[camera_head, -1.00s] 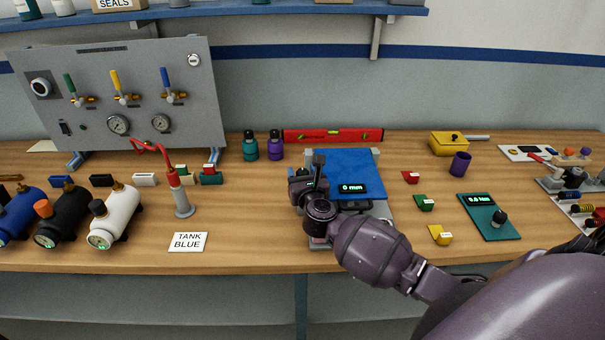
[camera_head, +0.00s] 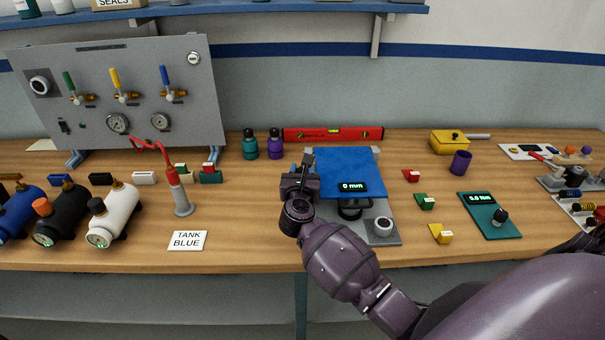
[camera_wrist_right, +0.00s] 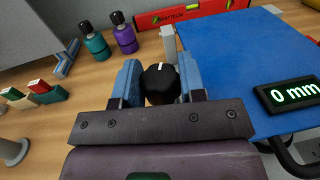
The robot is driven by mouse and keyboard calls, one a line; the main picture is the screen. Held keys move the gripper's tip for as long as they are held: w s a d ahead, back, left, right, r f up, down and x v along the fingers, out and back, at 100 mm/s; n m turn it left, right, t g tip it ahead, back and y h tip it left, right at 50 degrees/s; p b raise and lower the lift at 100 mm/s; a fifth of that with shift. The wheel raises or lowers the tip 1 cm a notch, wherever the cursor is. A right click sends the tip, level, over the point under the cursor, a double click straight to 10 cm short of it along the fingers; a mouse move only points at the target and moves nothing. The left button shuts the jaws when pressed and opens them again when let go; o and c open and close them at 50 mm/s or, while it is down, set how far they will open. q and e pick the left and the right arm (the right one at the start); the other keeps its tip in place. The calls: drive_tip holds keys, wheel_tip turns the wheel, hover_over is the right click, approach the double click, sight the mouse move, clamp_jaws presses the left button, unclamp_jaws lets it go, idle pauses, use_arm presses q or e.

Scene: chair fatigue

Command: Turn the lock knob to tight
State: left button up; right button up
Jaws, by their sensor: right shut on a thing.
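A black knob (camera_wrist_right: 160,84) with a white mark line pointing nearly straight up stands at the left side of the test fixture with the blue seat panel (camera_head: 346,172). The panel also shows in the right wrist view (camera_wrist_right: 228,65). My right gripper (camera_wrist_right: 160,80) is shut on this knob, one blue finger on each side of it. In the head view the right gripper (camera_head: 300,178) is at the panel's left edge and hides the knob. No tight or loose label can be read. My left gripper is not in view.
A display (camera_head: 352,187) on the fixture reads 0 mm. A white round knob (camera_head: 383,226) sits on the fixture's grey base. A red level (camera_head: 333,135) and teal (camera_head: 250,145) and purple (camera_head: 275,144) bottles stand behind.

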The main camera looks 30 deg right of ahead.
drive_tip(key=m+g+h+b, duration=0.2)
drive_tip(key=h, duration=0.1)
drive_tip(key=shift+a+f+m+g, duration=0.1)
drive_tip(key=shift+f+m+g, duration=0.2)
drive_tip(key=shift+g, duration=0.1)
drive_tip(key=shift+m+g+h+b, duration=0.55)
drive_tip(key=shift+g+b, duration=0.25)
drive_tip(key=shift+b, duration=0.3)
drive_tip(key=shift+r+m+g+h+b, duration=0.1)
drive_tip(key=shift+m+g+h+b, duration=0.55)
drive_tip(key=shift+m+g+b, duration=0.45)
drive_tip(key=shift+r+g, duration=0.1)
drive_tip(key=shift+g, duration=0.2)
drive_tip(key=o, duration=0.9)
drive_tip(key=shift+r, duration=0.1)
